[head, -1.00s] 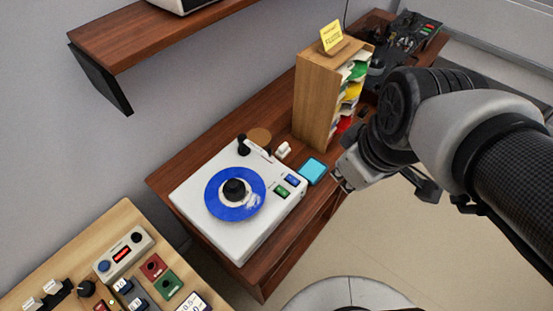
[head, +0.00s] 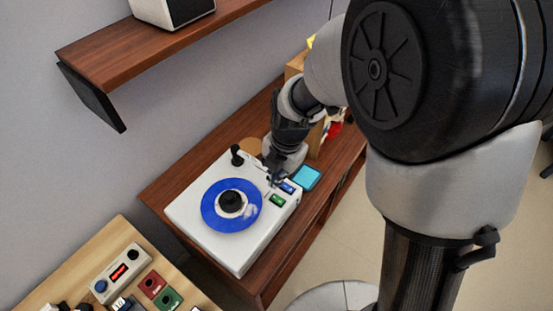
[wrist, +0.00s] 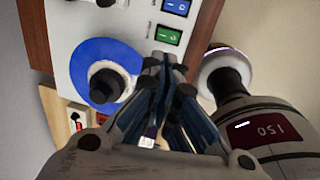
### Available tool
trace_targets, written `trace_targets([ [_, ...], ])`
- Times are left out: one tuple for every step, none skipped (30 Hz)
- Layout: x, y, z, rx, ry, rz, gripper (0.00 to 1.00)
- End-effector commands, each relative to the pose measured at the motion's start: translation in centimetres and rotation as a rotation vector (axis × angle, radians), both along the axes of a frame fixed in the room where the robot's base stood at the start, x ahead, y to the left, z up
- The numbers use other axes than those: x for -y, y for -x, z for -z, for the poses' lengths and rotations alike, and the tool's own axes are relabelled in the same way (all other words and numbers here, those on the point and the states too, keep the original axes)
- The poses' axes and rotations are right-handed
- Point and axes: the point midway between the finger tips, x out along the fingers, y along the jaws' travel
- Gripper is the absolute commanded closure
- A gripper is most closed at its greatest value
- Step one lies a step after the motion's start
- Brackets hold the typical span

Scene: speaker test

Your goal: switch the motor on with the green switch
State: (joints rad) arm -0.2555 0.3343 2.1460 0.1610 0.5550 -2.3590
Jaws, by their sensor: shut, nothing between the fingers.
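The green switch (head: 277,200) is on the right side of the white record player's (head: 240,258) top, in front of the blue switch (head: 288,188). In the wrist view the green switch (wrist: 168,35) shows just beyond my fingertips, with the blue switch (wrist: 176,6) at the top edge. A blue disc (head: 218,215) with a black knob (head: 232,200) lies on the player. My gripper (head: 273,181) is shut and empty, pointing down near the switches. In the wrist view its fingertips (wrist: 165,62) cover no part of the green face. I cannot tell whether they touch the player.
A light blue pad (head: 306,178) lies right of the player on the brown bench. A wooden organiser (head: 296,65) stands behind, partly hidden by my arm. A shelf (head: 150,45) hangs above left. A panel with buttons (head: 120,270) is at the lower left.

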Motion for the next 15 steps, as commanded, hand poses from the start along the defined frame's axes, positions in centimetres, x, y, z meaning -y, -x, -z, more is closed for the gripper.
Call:
trace_targets([
  [-0.1,0.1,1.4,-0.006,0.002,-0.001,1.0],
  [-0.2,0.0,2.0,-0.006,0.001,-0.001,1.0],
  [-0.3,0.0,2.9,-0.007,0.001,0.0,1.0],
  [-0.3,-0.1,3.6,-0.006,0.001,0.0,1.0],
  [-0.4,-0.2,4.3,-0.006,0.001,0.0,1.0],
  [-0.5,-0.2,5.2,-0.006,0.001,0.001,1.0],
  [-0.6,-0.3,5.8,-0.006,0.002,0.002,1.0],
  [-0.6,-0.3,6.4,-0.006,0.001,0.001,1.0],
  [-0.7,-0.5,7.2,-0.005,0.001,0.003,1.0],
  [-0.8,-0.5,7.8,-0.006,0.0,0.002,1.0],
  [-0.8,-0.5,8.3,-0.005,0.001,0.002,1.0],
  [-0.9,-0.6,8.9,-0.004,0.001,0.002,1.0],
  [-1.0,-0.7,9.4,-0.005,0.001,0.002,1.0],
  [-1.0,-0.7,9.8,-0.004,0.001,0.003,1.0],
  [-1.1,-0.8,10.2,-0.002,0.001,0.003,1.0],
])
